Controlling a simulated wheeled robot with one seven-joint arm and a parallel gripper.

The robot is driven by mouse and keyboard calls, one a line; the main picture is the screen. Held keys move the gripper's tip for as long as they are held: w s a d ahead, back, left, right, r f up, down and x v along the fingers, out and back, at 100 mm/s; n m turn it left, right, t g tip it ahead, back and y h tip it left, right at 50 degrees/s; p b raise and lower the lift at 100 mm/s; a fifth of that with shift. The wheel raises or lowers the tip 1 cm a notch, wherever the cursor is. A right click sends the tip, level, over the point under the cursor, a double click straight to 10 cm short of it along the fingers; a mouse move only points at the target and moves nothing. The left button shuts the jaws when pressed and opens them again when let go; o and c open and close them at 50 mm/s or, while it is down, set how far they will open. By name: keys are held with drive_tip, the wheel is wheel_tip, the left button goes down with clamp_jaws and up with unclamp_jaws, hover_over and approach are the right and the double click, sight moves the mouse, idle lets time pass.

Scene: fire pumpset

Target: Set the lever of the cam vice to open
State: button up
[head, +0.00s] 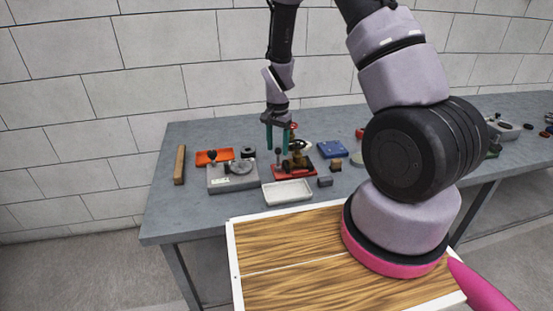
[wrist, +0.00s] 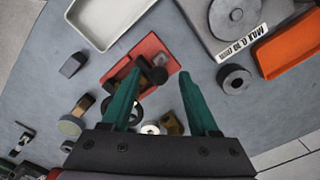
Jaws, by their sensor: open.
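A device on a red base (head: 296,172) stands on the grey bench behind the white tray; I take it to be the cam vice. It carries dark and brass-coloured parts and an upright dark stalk with a knob (head: 278,153). In the wrist view its red base (wrist: 125,70) lies ahead, with a dark part (wrist: 157,74) pointing up towards me. My gripper (head: 277,148) points down above and just behind it, teal fingers apart. In the wrist view the open gripper (wrist: 160,73) has nothing clearly between its fingertips. The lever's exact setting cannot be told.
The white tray (head: 287,192) lies in front, and the grey scale (head: 232,178) stands to the left. An orange tray (head: 213,158), a wooden bar (head: 180,165), a blue plate (head: 332,149) and a small grey block (head: 325,181) are nearby. A block wall stands behind the bench.

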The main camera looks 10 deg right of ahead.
sight(278, 159)
wheel_tip(278, 159, down, 5)
drive_tip(key=shift+d+f, duration=0.1)
drive_tip(key=shift+f, duration=0.05)
clamp_jaws()
idle(1.5)
